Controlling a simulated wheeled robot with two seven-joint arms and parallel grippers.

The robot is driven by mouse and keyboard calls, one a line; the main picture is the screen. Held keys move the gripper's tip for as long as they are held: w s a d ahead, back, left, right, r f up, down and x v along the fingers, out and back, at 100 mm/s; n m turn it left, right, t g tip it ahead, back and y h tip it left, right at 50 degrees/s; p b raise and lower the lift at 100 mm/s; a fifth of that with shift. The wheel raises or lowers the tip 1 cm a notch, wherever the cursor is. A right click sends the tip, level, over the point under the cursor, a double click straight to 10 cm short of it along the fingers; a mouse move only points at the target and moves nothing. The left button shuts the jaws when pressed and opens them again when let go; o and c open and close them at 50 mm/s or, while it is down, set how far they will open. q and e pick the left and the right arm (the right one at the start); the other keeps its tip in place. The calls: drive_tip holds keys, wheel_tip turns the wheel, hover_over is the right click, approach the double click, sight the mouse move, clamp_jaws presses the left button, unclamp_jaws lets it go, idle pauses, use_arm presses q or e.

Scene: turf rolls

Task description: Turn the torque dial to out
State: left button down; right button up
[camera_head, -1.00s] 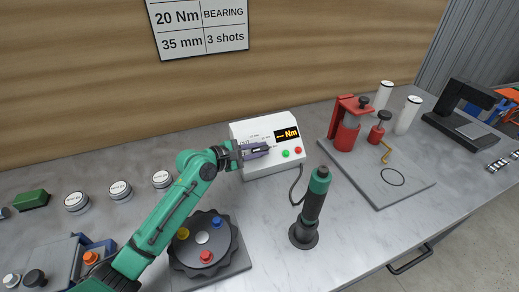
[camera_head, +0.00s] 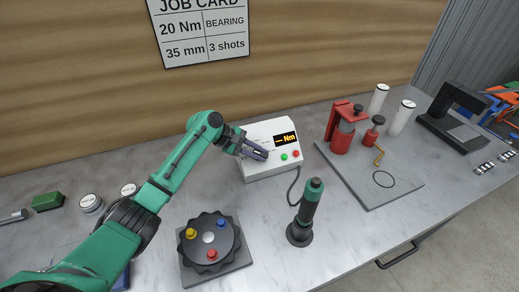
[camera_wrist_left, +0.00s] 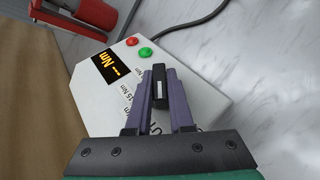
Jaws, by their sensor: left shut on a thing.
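The white torque box (camera_head: 262,175) stands at the back of the bench with its orange display (camera_head: 285,139) showing dashes and "Nm". The torque dial (camera_wrist_left: 160,87) is a small black knob with a pale line along it, on the box face in the left wrist view. Printed Nm markings (camera_wrist_left: 128,98) lie beside it, partly hidden by the fingers. My left gripper (camera_head: 263,153) is shut on the dial, with one purple finger on each side. In the head view the fingers mostly hide the dial. My right gripper is not in view.
Green (camera_head: 284,157) and red (camera_head: 296,154) buttons sit close right of my fingers. A green-and-black driver (camera_head: 309,205) stands in front of the box, with a cable behind it. A round black fixture (camera_head: 220,255) and a grey plate (camera_head: 388,196) with red clamps flank it.

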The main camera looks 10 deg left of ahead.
use_arm(q)
drive_tip(key=shift+m+g+y, duration=0.3)
drive_tip(key=shift+m+g, duration=0.3)
drive_tip(key=shift+g, duration=0.2)
drive_tip(key=c, duration=0.8)
unclamp_jaws()
drive_tip(key=b+v, duration=0.2)
drive_tip(key=v, duration=1.2)
drive_tip(key=shift+r+b, duration=0.3)
drive_tip(key=shift+b, duration=0.1)
